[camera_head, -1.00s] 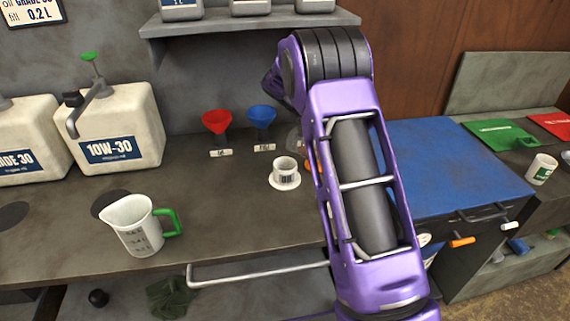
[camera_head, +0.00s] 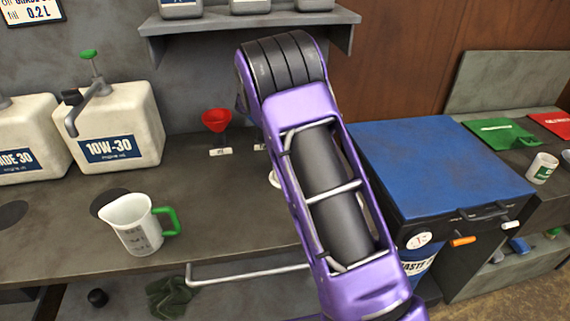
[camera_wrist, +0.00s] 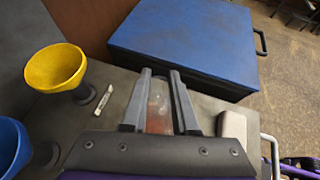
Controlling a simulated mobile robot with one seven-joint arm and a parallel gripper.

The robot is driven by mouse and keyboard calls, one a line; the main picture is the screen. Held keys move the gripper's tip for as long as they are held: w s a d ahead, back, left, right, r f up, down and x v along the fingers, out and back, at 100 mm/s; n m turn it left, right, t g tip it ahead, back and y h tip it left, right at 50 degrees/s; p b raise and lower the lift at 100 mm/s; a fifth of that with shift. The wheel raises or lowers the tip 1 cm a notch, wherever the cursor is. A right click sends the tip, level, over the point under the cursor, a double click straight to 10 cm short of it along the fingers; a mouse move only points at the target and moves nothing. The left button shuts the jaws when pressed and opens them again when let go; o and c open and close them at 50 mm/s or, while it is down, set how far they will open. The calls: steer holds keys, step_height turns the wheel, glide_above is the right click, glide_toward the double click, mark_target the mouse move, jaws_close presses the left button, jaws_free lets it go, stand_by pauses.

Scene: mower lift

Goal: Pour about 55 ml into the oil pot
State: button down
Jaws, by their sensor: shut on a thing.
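My gripper (camera_wrist: 160,98) is seen in the wrist view, its two grey fingers shut on a clear vessel (camera_wrist: 158,105) with a reddish lower part; my arm hides both in the head view. A white measuring jug (camera_head: 135,226) with a green handle stands upright at the left of the bench. Only the edge of a white saucer (camera_head: 274,180) shows beside my arm; the small white pot on it is hidden now. I cannot tell for sure which vessel is the oil pot.
A yellow funnel (camera_wrist: 55,68) and a blue funnel (camera_wrist: 8,146) stand left of my gripper in the wrist view. A red funnel (camera_head: 216,121) and a 10W-30 canister (camera_head: 118,130) stand at the back. A blue-topped cabinet (camera_head: 435,165) is right of my arm.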

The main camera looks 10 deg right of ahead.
steer(key=shift+a+r, duration=0.1)
steer(key=shift+a, duration=0.05)
steer(key=shift+s+a+h+b, duration=0.15)
steer(key=shift+h+b, duration=0.25)
steer(key=shift+b, duration=0.55)
steer(key=shift+a+h+b, duration=0.4)
steer(key=shift+h+b, duration=0.1)
steer(key=shift+b, duration=0.6)
steer(key=shift+a+r+t, duration=0.1)
steer(key=shift+r+t, duration=0.05)
steer(key=shift+t, duration=0.15)
steer(key=shift+s+a+r+t+h+b, duration=0.2)
steer(key=shift+a+r+h, duration=0.15)
steer(key=shift+a+h, duration=0.3)
steer(key=shift+s+a+r+t+h+b, duration=0.15)
steer(key=shift+a+r+h, duration=0.2)
steer(key=shift+a+h, duration=0.25)
steer(key=d, duration=0.1)
steer(key=d+y, duration=0.1)
steer(key=d+f+g+y+p, duration=0.1)
steer(key=shift+w+y, duration=0.25)
steer(key=shift+w, duration=0.05)
steer(key=shift+d+r+y+p, duration=0.25)
steer(key=shift+y+p, duration=0.05)
steer(key=shift+p, duration=0.95)
steer(key=shift+w+f, duration=0.1)
steer(key=shift+f, duration=0.4)
steer(key=shift+r, duration=0.1)
